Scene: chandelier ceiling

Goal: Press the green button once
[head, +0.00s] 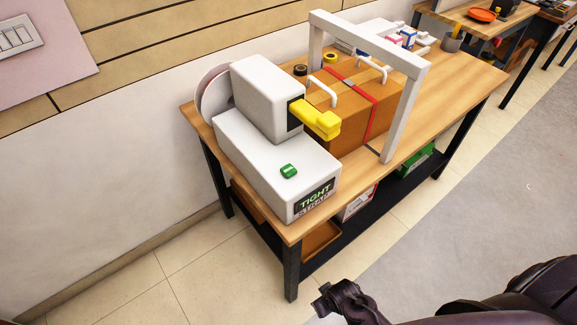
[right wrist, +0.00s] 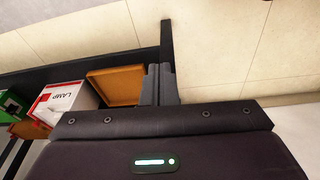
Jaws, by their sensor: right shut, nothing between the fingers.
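The green button (head: 289,171) sits on top of the low front part of a white strapping machine (head: 262,158), above a "TIGHT STRAP" label. The machine stands at the near left end of a wooden table. My right gripper (head: 322,302) is below and in front of the table's near corner, apart from the button and lower than it. In the right wrist view my right gripper's fingers (right wrist: 158,82) are together, with nothing between them. The button does not show in the right wrist view. My left gripper is in neither view.
A yellow handle (head: 318,119) juts from the machine's upper block. A brown box (head: 345,115) with a red strap lies under a white arch (head: 405,105). The table's black leg (head: 290,272) stands close to my gripper. Boxes (right wrist: 68,100) sit on the lower shelf. Floor in front is clear.

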